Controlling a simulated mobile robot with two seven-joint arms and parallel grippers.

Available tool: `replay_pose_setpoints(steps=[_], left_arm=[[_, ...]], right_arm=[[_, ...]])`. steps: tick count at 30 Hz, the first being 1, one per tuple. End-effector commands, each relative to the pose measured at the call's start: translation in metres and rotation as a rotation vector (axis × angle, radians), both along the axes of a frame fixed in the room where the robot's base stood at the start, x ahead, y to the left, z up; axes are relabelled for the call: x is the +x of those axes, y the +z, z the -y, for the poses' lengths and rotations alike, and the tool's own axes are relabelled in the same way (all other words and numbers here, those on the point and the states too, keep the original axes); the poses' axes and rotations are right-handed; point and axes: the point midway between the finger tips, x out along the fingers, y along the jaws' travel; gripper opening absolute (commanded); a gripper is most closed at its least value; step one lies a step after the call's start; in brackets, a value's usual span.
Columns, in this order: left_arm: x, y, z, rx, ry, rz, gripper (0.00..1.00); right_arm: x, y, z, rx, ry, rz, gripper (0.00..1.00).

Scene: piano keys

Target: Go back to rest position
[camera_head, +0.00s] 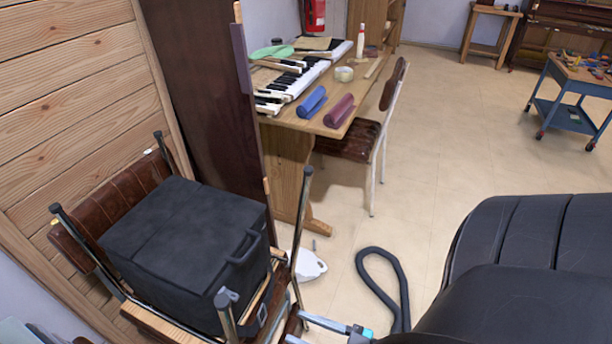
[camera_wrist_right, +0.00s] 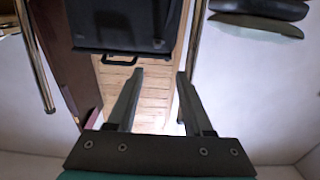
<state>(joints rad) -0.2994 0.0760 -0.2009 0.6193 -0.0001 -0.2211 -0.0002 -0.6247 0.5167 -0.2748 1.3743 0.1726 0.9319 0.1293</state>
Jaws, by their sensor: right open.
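My right gripper (camera_head: 296,328) is at the bottom middle of the head view, beside the metal-legged chair that holds a black case (camera_head: 185,240). Its two dark fingers are spread apart and empty, as the right wrist view (camera_wrist_right: 160,74) shows. In the wrist view the black case (camera_wrist_right: 125,22) and its handle appear beyond the fingertips, apart from them. My left gripper is not in view.
A wooden desk (camera_head: 290,160) bears a keyboard (camera_head: 312,75) and blue (camera_head: 312,102) and purple (camera_head: 339,111) rolls. A chair (camera_head: 350,142) stands beside it. A black hose (camera_head: 385,285) lies on the floor. A black padded surface (camera_head: 540,290) fills the lower right. Open floor (camera_head: 450,150) lies beyond.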

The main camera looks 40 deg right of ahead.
Motion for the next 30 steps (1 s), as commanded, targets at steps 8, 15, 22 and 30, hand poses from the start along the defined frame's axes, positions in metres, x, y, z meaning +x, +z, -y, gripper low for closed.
replay_pose_setpoints(steps=[8, 15, 22, 30], left_arm=[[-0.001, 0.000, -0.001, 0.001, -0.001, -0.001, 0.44], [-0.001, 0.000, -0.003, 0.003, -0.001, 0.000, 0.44], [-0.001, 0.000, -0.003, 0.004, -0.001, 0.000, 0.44], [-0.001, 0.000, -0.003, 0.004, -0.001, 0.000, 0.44]], right_arm=[[0.000, 0.000, 0.000, 0.000, 0.000, -0.001, 0.51], [0.000, -0.001, 0.000, -0.002, -0.001, -0.001, 0.51], [-0.001, -0.065, 0.009, -0.098, -0.073, -0.192, 0.51], [-0.063, -0.222, 0.015, -0.307, -0.196, -0.779, 0.51]])
